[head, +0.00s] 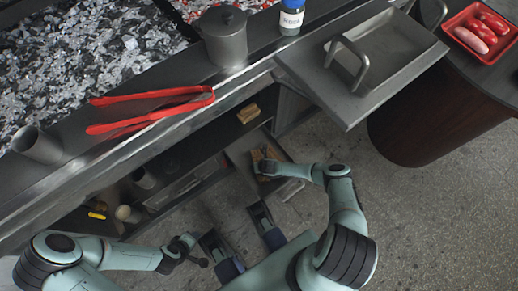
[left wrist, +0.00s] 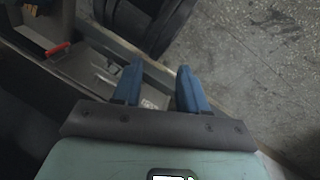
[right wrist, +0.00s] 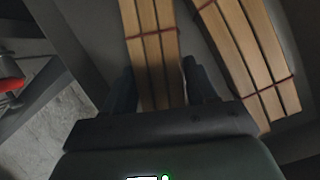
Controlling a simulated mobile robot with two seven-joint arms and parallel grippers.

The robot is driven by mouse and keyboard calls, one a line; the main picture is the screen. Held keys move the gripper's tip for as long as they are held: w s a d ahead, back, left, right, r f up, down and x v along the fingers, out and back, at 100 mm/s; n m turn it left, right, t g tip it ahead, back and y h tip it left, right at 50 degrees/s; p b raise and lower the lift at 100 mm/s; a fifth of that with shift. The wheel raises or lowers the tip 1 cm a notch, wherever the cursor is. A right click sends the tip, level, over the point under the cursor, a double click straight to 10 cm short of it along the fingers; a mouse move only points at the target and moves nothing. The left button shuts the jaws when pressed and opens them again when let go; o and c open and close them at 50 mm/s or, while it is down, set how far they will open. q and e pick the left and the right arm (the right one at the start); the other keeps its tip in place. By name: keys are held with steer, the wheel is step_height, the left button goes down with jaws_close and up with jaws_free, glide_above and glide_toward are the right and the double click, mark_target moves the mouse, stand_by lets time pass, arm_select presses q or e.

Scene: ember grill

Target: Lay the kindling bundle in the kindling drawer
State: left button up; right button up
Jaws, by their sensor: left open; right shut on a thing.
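My right gripper (head: 263,165) is shut on a kindling bundle (right wrist: 152,45), light wooden sticks tied with red string. The right wrist view shows the bundle between the fingers (right wrist: 158,88). It is over or in the pulled-out kindling drawer (head: 238,159); I cannot tell whether it touches the drawer floor. A second tied bundle (right wrist: 245,55) lies beside it in the right wrist view, apart by a narrow gap. My left gripper (head: 197,252) is open and empty, away from the drawer; its blue fingers (left wrist: 158,88) stand apart in the left wrist view.
The grill counter carries red tongs (head: 150,110), a grey pot (head: 225,38) and a blue-capped jar (head: 291,16). A metal tray (head: 385,70) sits at the right, near a red tray of sausages (head: 457,20). Shelves lie below the counter. The floor at right is clear.

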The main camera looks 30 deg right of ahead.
steer(key=shift+f, duration=0.3)
arm_select(q)
steer(key=shift+w+a+f, duration=0.1)
steer(key=shift+w, duration=0.05)
arm_select(e)
steer(key=shift+r, duration=0.1)
steer(key=o, duration=1.2)
arm_select(q)
steer(key=shift+w, duration=0.1)
arm_select(e)
steer(key=p+v, duration=0.5)
steer(key=v, duration=0.6)
steer(key=shift+r+p, duration=0.25)
steer(key=shift+p, duration=0.15)
arm_select(q)
steer(key=s+d+r+g, duration=0.1)
steer(key=s+r, duration=0.2)
steer(key=s, duration=0.1)
steer(key=s+d+r+g+h, duration=0.1)
steer(key=s+d+r, duration=0.1)
steer(key=s+r, duration=0.1)
steer(key=shift+s+d+r+m, duration=0.3)
steer(key=shift+s+r, duration=0.05)
steer(key=shift+s, duration=0.15)
arm_select(e)
steer(key=shift+s+r, duration=0.2)
steer(key=shift+r, duration=0.05)
